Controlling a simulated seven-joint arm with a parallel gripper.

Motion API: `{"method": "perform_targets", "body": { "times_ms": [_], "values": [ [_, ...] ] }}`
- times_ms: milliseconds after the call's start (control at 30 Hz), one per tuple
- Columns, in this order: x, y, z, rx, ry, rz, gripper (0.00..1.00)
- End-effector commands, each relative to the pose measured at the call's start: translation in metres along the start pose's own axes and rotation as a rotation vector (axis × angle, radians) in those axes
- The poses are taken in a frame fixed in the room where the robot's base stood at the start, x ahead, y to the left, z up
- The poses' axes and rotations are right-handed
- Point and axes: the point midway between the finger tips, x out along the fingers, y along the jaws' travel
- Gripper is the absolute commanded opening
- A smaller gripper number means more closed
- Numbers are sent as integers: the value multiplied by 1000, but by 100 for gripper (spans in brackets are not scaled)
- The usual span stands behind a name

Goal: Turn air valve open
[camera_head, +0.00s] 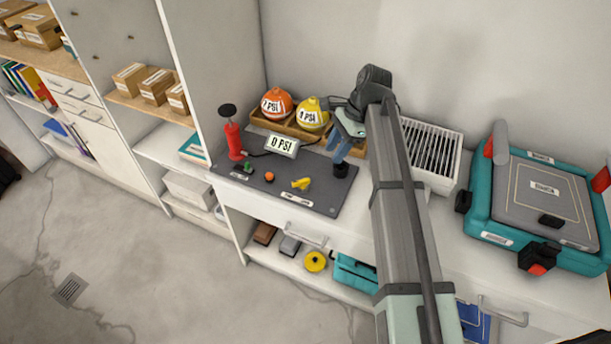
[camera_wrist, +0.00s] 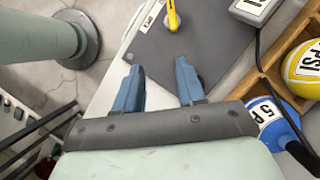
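A yellow lever-shaped piece (camera_head: 301,184), which looks like the air valve, sits on the dark grey mat (camera_head: 310,204). Part of it shows at the top edge of the wrist view (camera_wrist: 173,17). I cannot tell its setting. A gauge reading 0 PSI (camera_head: 283,145) stands behind it, and a red hand pump (camera_head: 234,140) stands at the mat's left. My gripper (camera_head: 342,152) is above the mat's right side, right of the yellow piece and apart from it. In the wrist view its blue fingers (camera_wrist: 160,88) are spread with nothing between them.
A wooden tray (camera_head: 288,126) at the back holds an orange ball (camera_head: 277,104) and a yellow ball (camera_head: 312,114); a blue ball (camera_wrist: 275,122) shows in the wrist view. A small orange knob (camera_head: 269,176) and green piece (camera_head: 248,167) sit on the mat. A white crate (camera_head: 432,154) stands right.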

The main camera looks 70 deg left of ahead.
Motion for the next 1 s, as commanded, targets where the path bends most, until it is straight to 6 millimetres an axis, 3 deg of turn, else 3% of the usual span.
{"method": "perform_targets", "body": {
  "times_ms": [33,100,367,1000],
  "values": [
    [-2,-14,10,-5,4,2,39],
    [-3,-22,21,-7,7,3,39],
    [8,-28,30,-6,10,5,39],
    [111,-27,29,-7,10,5,39]
  ]
}}
